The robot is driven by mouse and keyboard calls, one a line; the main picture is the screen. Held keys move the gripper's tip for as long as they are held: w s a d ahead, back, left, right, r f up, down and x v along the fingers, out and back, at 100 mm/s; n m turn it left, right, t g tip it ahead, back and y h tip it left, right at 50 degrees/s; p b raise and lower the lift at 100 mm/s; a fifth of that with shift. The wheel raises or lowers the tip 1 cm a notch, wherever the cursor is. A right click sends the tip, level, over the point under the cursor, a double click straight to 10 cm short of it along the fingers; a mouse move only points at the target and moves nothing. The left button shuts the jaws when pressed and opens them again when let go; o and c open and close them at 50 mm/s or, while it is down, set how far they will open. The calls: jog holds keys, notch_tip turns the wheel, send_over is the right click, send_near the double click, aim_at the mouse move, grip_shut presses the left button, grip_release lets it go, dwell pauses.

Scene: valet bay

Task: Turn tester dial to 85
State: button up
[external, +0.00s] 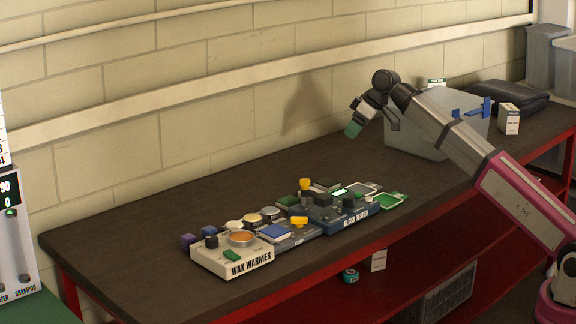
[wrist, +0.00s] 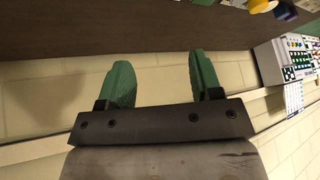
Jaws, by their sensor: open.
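The gloss tester (external: 345,219) is a dark blue box near the bench's front edge in the external view, with a small lit display (external: 339,192) and a dark dial (external: 349,203) on top. The dial's setting is too small to read. My gripper (external: 354,131) is raised above the bench, behind and a little right of the tester, and apart from it. In the wrist view its two green fingers (wrist: 160,82) stand wide apart with nothing between them. The wrist view looks mostly at the wall, and the tester is not clearly seen there.
The wax warmer (external: 225,257) stands left of the tester, with pads and small knobbed items between. A grey bin (external: 408,139), a small white box (external: 509,119) and a folded dark cloth (external: 505,97) are at the right. The bench's left part (external: 120,235) is clear.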

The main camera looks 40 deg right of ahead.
aim_at(349, 197)
jog(key=s+a+f+n+g, duration=0.3)
jog(key=s+a+f+n, duration=0.2)
jog(key=s+a+n, duration=0.45)
jog(key=shift+m, duration=0.85)
jog(key=x, duration=0.3)
jog(key=s+x, duration=0.1)
jog(key=x, duration=0.2)
jog(key=d+x, duration=0.1)
jog(key=x, duration=0.2)
jog(key=shift+s+a+f, duration=0.15)
jog(key=shift+s+f, duration=0.05)
jog(key=shift+f, duration=0.45)
jog(key=c, duration=0.9)
